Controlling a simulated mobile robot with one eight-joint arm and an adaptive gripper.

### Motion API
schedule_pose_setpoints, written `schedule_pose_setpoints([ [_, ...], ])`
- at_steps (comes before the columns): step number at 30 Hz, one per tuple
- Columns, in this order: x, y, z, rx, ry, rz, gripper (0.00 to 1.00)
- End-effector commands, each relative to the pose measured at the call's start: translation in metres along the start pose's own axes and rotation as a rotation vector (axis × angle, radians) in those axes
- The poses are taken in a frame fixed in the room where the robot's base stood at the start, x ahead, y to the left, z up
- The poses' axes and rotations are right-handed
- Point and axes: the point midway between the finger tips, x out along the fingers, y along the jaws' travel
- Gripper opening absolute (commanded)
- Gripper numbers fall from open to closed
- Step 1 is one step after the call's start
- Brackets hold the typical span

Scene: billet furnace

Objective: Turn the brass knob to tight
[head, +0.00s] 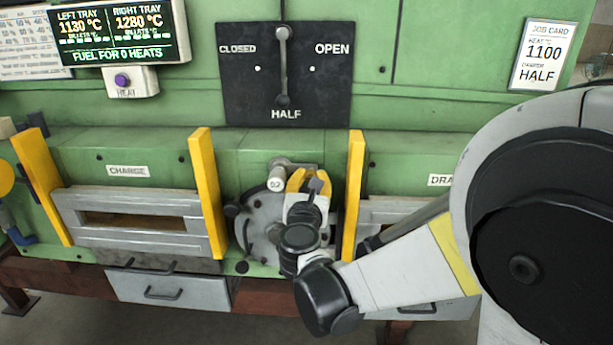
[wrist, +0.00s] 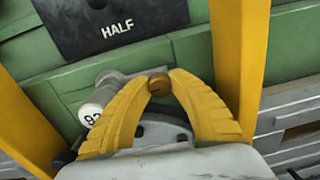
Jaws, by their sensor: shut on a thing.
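The brass knob (wrist: 159,86) shows in the wrist view as a small brown-gold round piece between the tips of my yellow gripper (wrist: 158,80). My gripper is shut on it, one fingertip on each side. In the head view my gripper (head: 308,181) is at the round grey plate (head: 263,215) between two yellow posts, and the knob is hidden there behind the gripper and wrist. The knob's turn and any tight mark cannot be made out.
A white-ended cylinder with a number (wrist: 90,113) sits close left of my gripper. Yellow posts (head: 206,180) and (head: 353,195) flank the plate. A black lever panel (head: 240,90) is above, its lever (head: 282,65) vertical. Drawers (head: 170,291) lie below.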

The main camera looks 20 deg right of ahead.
Motion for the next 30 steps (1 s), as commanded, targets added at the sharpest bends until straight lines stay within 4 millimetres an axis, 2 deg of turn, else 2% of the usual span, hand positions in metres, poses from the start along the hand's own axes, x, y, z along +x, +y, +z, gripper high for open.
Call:
schedule_pose_setpoints([
  [11,-0.0001,0.0,-0.0002,0.117,0.004,-0.001,0.0],
  [30,-0.0004,0.0001,-0.0001,0.697,0.021,-0.002,0.0],
])
